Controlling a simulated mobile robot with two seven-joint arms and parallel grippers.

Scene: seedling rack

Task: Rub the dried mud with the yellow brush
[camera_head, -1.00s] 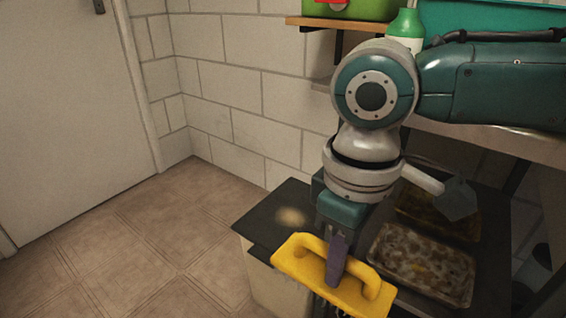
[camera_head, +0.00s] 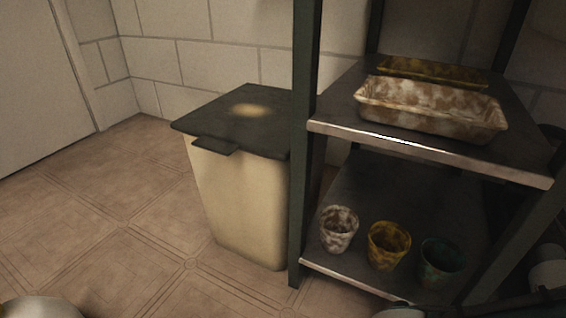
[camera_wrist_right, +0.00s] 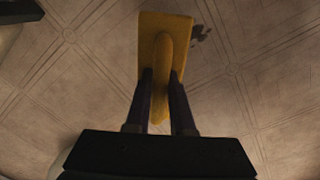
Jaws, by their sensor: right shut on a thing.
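The yellow brush (camera_wrist_right: 148,30) is in the right wrist view, above a tiled floor. My right gripper (camera_wrist_right: 160,76) is shut on its handle, one finger on each side. The brush's underside is hidden. A small dark brown patch (camera_wrist_right: 200,34) shows on the floor just beyond the brush's right edge; it may be the dried mud. The height of the brush over the floor is hard to tell. In the head view the brush and both grippers are out of frame.
A cream bin (camera_head: 240,205) with a black lid (camera_head: 215,122) and pale spot (camera_head: 249,110) stands beside a dark metal rack (camera_head: 304,190). The rack holds stained trays (camera_head: 430,115) above and stained pots (camera_head: 388,245) below. Floor left of the bin is clear.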

